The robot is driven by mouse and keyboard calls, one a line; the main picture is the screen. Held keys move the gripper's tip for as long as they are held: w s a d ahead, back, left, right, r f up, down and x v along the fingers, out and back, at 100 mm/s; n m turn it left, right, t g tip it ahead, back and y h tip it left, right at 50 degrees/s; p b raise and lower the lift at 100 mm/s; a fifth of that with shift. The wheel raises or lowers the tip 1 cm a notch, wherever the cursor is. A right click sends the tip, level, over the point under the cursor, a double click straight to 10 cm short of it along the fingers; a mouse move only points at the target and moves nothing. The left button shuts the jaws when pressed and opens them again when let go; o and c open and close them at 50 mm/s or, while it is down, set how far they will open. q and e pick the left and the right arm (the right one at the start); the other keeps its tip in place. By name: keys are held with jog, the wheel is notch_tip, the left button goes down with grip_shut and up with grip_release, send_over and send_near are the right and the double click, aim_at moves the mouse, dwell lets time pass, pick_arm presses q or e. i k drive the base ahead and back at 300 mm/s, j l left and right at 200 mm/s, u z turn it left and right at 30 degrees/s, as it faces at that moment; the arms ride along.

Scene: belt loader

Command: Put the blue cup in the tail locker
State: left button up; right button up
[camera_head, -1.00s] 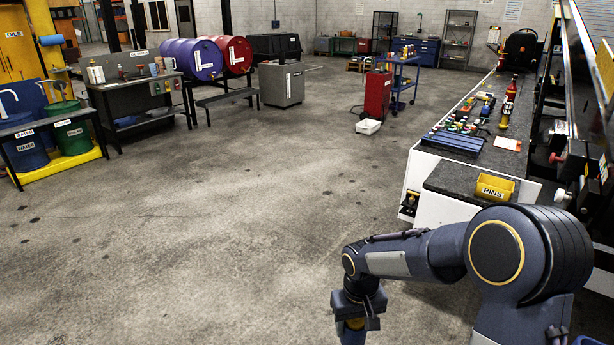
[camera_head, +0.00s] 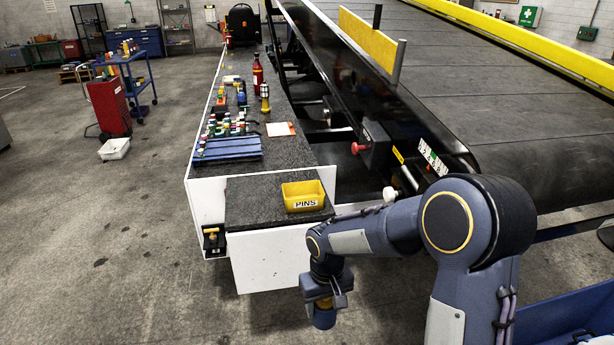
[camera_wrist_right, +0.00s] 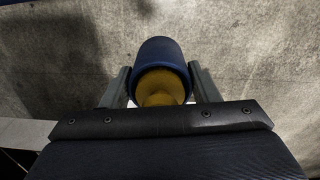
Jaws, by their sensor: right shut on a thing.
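My right gripper (camera_head: 325,297) hangs low in front of the loader, above the floor. In the right wrist view, the blue cup (camera_wrist_right: 161,54) sits between its two fingers, with a yellow part facing the camera. The cup also shows under the gripper in the head view (camera_head: 324,320). A white box section (camera_head: 272,262) with a dark speckled top stands at the near end of the loader, beyond the gripper. A latch (camera_head: 213,238) is on its left corner. No label names it as the tail locker, and its inside is not visible. My left gripper is out of view.
A yellow bin marked PINS (camera_head: 304,196) sits on the dark top. Behind it are a blue tray (camera_head: 228,150), several small coloured items and a red bottle (camera_head: 257,71). The belt (camera_head: 490,90) is at right. Open floor (camera_head: 110,240) lies at left.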

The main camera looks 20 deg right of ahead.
aim_at(276, 194)
jog(key=i+l+u, duration=0.1)
jog(key=i, duration=0.45)
jog(key=i+l+u, duration=0.1)
jog(key=i, duration=0.45)
jog(key=i+l, duration=0.2)
jog(key=i, duration=0.35)
jog(key=u, duration=0.05)
